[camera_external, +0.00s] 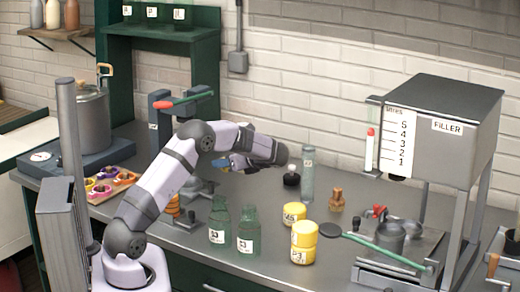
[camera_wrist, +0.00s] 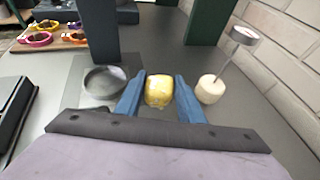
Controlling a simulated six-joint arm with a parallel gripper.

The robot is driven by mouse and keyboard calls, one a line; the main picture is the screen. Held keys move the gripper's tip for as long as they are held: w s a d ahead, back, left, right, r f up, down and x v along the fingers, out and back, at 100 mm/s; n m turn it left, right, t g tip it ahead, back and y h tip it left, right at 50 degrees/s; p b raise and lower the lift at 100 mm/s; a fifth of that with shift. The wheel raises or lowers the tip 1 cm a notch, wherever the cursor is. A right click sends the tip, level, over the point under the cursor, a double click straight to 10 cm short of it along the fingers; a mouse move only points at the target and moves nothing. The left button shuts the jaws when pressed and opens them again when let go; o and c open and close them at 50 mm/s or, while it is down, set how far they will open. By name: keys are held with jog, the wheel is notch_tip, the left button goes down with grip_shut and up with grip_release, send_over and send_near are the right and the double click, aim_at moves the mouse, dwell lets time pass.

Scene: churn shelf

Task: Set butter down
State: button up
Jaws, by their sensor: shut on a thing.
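In the wrist view, the butter (camera_wrist: 158,90) is a rounded yellow lump between the two blue fingers of my gripper (camera_wrist: 160,94). The fingers press on it from both sides. A round grey dish (camera_wrist: 104,82) sits just left of the fingers. In the external view my gripper (camera_external: 222,164) points left, above the counter near the lever press with a red handle (camera_external: 185,101). The butter cannot be made out in that view. How high it is above the surface is unclear.
Green bottles (camera_external: 219,222), yellow jars (camera_external: 303,243) and a clear tube (camera_external: 308,172) stand on the counter (camera_external: 190,240). The filler (camera_external: 440,130) is at right.

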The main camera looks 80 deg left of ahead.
notch_tip(320, 180, up, 10)
jog(key=p, duration=0.8)
jog(key=shift+f+p, duration=0.15)
jog(key=shift+p, duration=0.2)
